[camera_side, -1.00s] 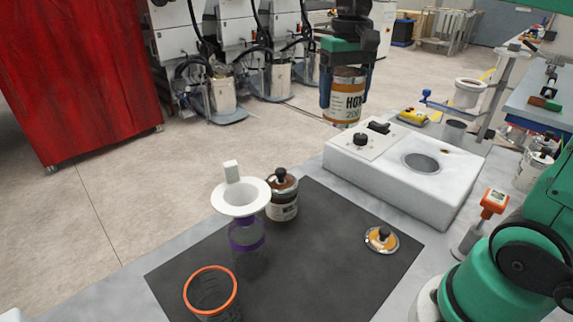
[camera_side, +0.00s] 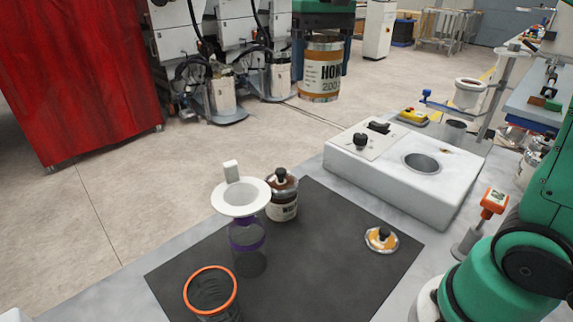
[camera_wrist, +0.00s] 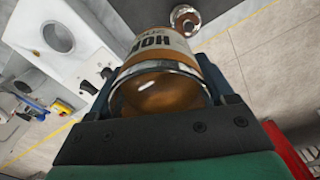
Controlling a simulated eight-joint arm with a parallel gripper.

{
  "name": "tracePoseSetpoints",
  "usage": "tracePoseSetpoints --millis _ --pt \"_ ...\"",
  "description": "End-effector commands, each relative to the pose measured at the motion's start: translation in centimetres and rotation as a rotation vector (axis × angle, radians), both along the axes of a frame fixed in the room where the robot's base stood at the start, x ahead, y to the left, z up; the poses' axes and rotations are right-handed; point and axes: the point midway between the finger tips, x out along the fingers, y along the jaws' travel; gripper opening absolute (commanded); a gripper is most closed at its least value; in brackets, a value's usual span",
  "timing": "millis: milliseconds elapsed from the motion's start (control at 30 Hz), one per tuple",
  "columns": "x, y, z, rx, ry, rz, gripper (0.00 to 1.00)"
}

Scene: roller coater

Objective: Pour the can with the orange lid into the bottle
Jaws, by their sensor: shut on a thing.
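My gripper (camera_side: 322,65) is shut on the can (camera_side: 320,75), which has an orange band and a white label. The can is held upright in the air, beyond the mat. In the wrist view the can (camera_wrist: 165,85) sits between the fingers, open, with brown-orange content inside. The orange lid (camera_side: 381,239) with a black knob lies on the right of the mat. The clear bottle (camera_side: 249,262) with a purple band stands on the mat, with a white funnel (camera_side: 241,197) in its top.
A second can (camera_side: 283,200) with a brown lid stands close behind the funnel. An orange-rimmed clear beaker (camera_side: 211,290) stands at the mat's front. A white machine block (camera_side: 405,170) with a round well is behind the mat, right. The mat's middle (camera_side: 310,255) is clear.

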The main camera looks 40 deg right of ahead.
Motion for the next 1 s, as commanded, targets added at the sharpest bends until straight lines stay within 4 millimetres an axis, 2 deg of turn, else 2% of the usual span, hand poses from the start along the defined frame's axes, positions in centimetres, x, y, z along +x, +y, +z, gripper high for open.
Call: tracePoseSetpoints --millis 200,400,600,700,1000 --pt "1.1 7.6 0.0 0.0 0.0 0.014 0.1" --pt "0.4 14.7 0.0 0.0 0.0 0.011 0.1" --pt "-0.8 19.3 -0.1 0.0 0.0 0.007 0.1" --pt "-1.4 20.8 -0.3 0.0 0.0 0.003 0.1" --pt "-1.3 20.5 -3.9 0.0 0.0 -0.001 0.1"
